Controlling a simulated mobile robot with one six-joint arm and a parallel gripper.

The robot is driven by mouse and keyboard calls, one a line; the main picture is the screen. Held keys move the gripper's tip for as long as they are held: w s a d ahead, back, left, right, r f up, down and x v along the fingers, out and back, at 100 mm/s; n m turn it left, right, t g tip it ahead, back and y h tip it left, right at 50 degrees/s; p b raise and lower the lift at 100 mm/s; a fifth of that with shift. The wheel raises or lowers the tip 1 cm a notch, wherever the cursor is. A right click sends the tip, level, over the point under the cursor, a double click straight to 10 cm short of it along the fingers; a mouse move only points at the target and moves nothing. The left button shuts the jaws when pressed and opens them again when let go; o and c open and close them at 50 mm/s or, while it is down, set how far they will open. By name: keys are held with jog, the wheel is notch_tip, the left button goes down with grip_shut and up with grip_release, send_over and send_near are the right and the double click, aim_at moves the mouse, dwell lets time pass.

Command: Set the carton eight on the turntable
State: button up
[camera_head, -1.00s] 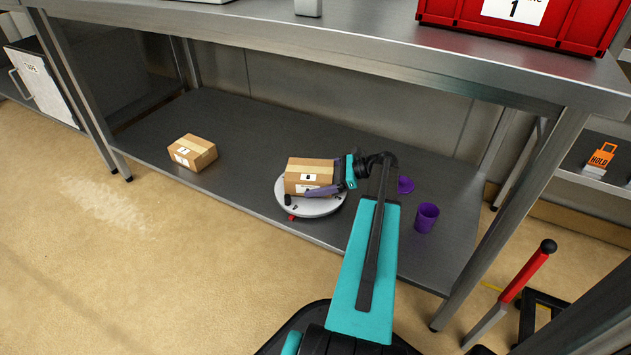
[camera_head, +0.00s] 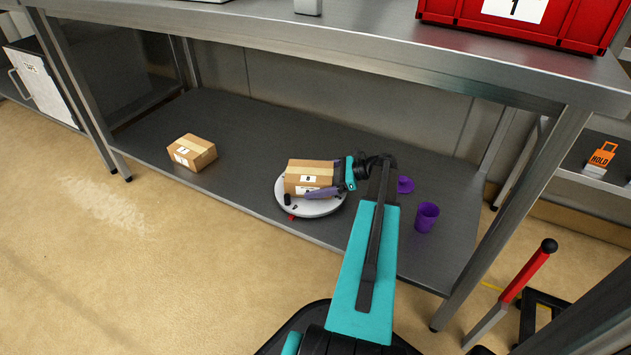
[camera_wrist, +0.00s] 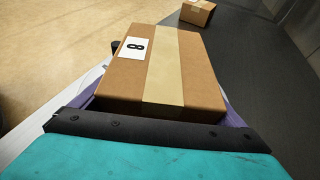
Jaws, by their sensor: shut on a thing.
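The carton eight (camera_head: 309,171) is a brown box with a tan tape strip and a white label reading 8. It is at the round light-grey turntable (camera_head: 322,208) on the lower shelf; whether it rests fully on the disc cannot be told. My gripper (camera_head: 320,190) reaches in from the right, its purple fingers shut on the carton's sides. In the wrist view the carton (camera_wrist: 190,75) fills the space between the fingers, label facing the camera. A strip of the turntable (camera_wrist: 85,80) shows at its left.
Another carton (camera_head: 192,152) stands on the shelf (camera_head: 240,120) to the left. A purple cup (camera_head: 427,217) and a small purple piece (camera_head: 405,184) lie right of my arm. The steel tabletop (camera_head: 380,45) overhangs the shelf, with a leg (camera_head: 505,215) at right.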

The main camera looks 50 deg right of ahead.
jog(key=shift+f, duration=0.15)
jog(key=o, duration=1.4)
jog(key=shift+c, duration=0.2)
jog(key=shift+f, duration=0.15)
jog(key=p+v, duration=0.5)
jog(key=v, duration=0.9)
jog(key=shift+p, duration=0.4)
jog(key=shift+w, duration=0.1)
